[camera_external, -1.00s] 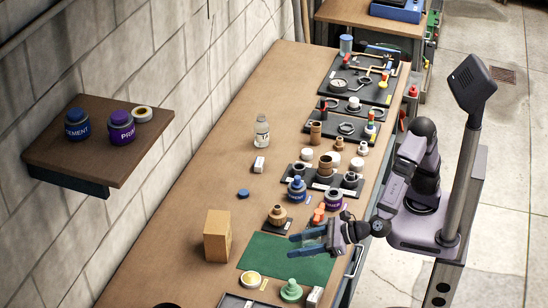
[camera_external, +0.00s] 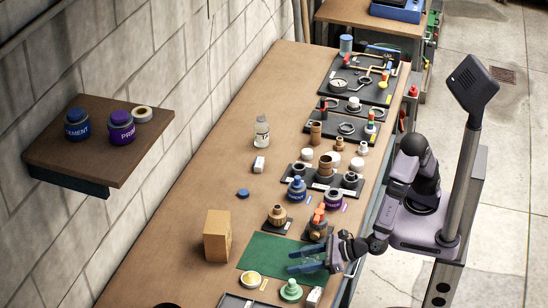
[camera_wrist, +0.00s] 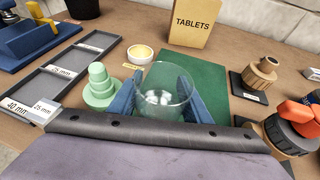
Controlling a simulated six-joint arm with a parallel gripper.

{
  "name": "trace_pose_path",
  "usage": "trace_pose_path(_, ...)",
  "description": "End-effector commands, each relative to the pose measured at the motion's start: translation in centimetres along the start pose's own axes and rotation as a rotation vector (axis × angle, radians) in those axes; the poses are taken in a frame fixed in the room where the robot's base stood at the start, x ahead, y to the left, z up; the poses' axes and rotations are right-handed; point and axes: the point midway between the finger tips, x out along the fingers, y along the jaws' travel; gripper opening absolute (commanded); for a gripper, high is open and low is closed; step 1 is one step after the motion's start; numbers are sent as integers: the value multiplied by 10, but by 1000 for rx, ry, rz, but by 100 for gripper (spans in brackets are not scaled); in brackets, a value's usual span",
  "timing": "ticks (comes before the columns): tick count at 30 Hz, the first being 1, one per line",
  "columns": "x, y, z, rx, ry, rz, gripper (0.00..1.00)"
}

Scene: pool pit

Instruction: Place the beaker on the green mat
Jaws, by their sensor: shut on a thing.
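The clear glass beaker (camera_wrist: 163,98) is upright between the blue fingers of my gripper (camera_wrist: 156,95) in the wrist view. My gripper is shut on its sides. In the external view my gripper (camera_external: 305,261) reaches in from the right, over the right part of the green mat (camera_external: 262,252). The beaker is hard to make out there. The mat also shows behind the beaker in the wrist view (camera_wrist: 205,80). I cannot tell how high the beaker's base is above the mat, as the gripper body hides it.
A green stepped piece (camera_external: 290,291) and a yellow-filled dish (camera_external: 251,279) stand by the mat's near edge. A TABLETS box (camera_external: 217,236) stands at its left. A copper fitting (camera_external: 277,215) and a dark valve with an orange handle (camera_external: 318,225) stand beyond it.

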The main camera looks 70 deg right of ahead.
Motion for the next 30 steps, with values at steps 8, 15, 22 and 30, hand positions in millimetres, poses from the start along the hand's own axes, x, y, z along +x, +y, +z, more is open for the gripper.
trace_pose_path(8, 9, 0, -23, -2, 0, 0, 20)
trace_pose_path(15, 10, 0, -23, 0, 0, 1, 20)
trace_pose_path(22, 11, 0, -26, -1, 1, 0, 51)
trace_pose_path(30, 11, 0, -26, -1, 1, 0, 63)
